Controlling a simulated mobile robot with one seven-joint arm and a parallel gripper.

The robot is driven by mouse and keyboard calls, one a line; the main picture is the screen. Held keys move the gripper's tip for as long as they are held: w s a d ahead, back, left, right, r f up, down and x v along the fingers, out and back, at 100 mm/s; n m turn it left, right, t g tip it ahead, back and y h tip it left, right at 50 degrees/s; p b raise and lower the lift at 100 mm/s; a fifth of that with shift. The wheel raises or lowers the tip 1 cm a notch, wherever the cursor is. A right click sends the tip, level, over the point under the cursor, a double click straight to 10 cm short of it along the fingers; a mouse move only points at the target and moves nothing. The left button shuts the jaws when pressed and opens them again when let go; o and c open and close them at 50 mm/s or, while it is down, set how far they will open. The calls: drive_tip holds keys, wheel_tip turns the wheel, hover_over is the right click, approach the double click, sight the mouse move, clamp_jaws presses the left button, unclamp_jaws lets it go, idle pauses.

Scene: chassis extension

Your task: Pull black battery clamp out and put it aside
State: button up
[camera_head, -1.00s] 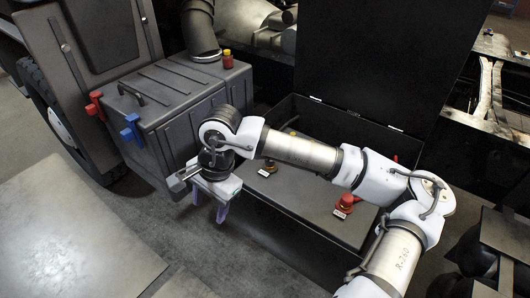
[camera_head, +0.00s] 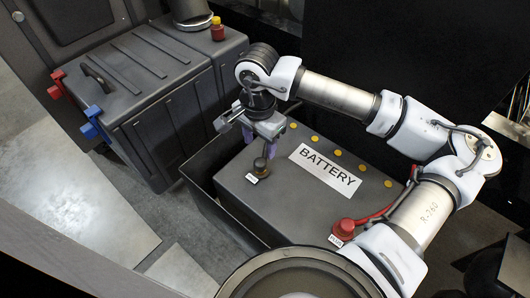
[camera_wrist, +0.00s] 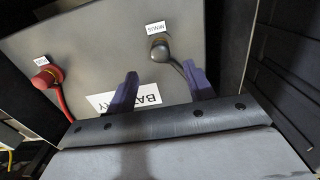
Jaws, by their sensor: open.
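The black battery clamp (camera_head: 261,165) sits on the near left part of the grey battery (camera_head: 312,190), beside a small white label. In the wrist view the black clamp (camera_wrist: 160,48) shows at the top, with a dark cable running from it and a "MINUS" label beside it. My gripper (camera_head: 256,143) is open and empty, just behind and above the clamp in the head view. In the wrist view its two purple fingers (camera_wrist: 162,86) are apart, and the clamp lies beyond their tips, not between them.
A red clamp (camera_head: 343,229) with a red cable sits at the battery's right; it also shows in the wrist view (camera_wrist: 47,75). The battery stands in an open black box (camera_head: 207,190). A dark tank (camera_head: 155,95) with red and blue handles stands to the left.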

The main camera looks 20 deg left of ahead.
sight(260, 161)
idle(0.5)
wheel_tip(260, 161, down, 8)
drive_tip(key=b, duration=0.5)
drive_tip(key=shift+r, duration=0.15)
drive_tip(key=shift+f+b, duration=0.65)
drive_tip(key=shift+b, duration=0.35)
drive_tip(key=shift+b, duration=0.95)
drive_tip(key=shift+r, duration=0.1)
drive_tip(key=shift+c, duration=0.3)
clamp_jaws()
drive_tip(key=shift+r+p, duration=0.8)
drive_tip(key=shift+r, duration=2.2)
